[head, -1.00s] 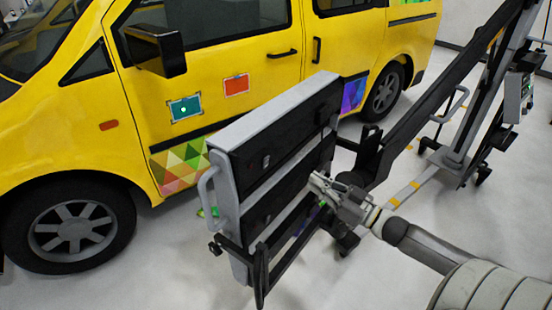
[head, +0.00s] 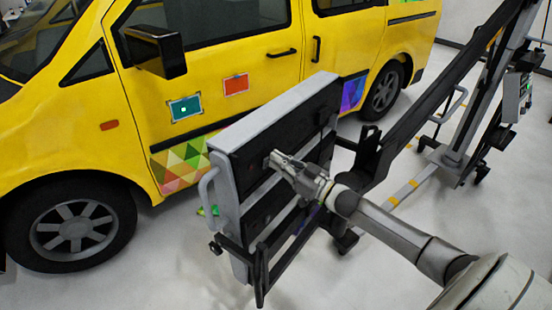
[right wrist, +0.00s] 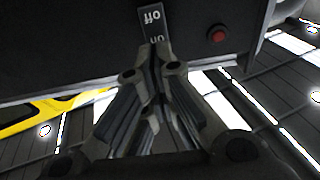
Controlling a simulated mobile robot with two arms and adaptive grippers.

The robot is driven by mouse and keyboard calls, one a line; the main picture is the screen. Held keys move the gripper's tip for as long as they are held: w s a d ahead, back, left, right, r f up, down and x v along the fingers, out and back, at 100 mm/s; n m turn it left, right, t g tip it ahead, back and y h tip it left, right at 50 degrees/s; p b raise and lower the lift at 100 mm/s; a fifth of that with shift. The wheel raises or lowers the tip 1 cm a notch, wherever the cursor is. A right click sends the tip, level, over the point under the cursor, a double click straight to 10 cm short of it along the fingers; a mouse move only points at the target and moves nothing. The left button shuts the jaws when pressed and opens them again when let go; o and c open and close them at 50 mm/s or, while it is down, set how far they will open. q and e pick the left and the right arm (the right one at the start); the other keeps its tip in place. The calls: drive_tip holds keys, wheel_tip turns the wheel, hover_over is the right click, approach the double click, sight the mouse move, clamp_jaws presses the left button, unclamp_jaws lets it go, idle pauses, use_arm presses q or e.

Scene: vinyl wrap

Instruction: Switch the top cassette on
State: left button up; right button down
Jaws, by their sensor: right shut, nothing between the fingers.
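The top cassette is the upper dark box (head: 305,128) in the grey lamp frame, facing right and toward me. In the right wrist view its dark face (right wrist: 75,35) carries a switch plate (right wrist: 152,17) with upside-down "off" and "on" labels, and a round red light (right wrist: 217,34) beside it. My right gripper (head: 275,157) is shut and empty, its tips in front of the top cassette near the switch. In the right wrist view the fingertips (right wrist: 157,50) overlap the "on" end of the plate; I cannot tell whether they touch. My left gripper is not in view.
A lower cassette (head: 262,215) sits below the top one in the same frame. The frame hangs on a dark boom (head: 430,90) from a wheeled stand at right. A yellow van (head: 215,50) stands behind. The floor (head: 180,275) in front is clear.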

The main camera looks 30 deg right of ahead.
drive_tip(key=shift+w+a, duration=0.15)
drive_tip(key=shift+w, duration=0.3)
drive_tip(key=shift+w+r+p, duration=0.15)
drive_tip(key=shift+r+p, duration=0.2)
drive_tip(key=shift+p, duration=0.2)
drive_tip(key=shift+w+a+g+p, duration=0.1)
drive_tip(key=shift+a+g+p, duration=0.05)
drive_tip(key=shift+g+p, duration=0.2)
drive_tip(key=shift+f, duration=0.15)
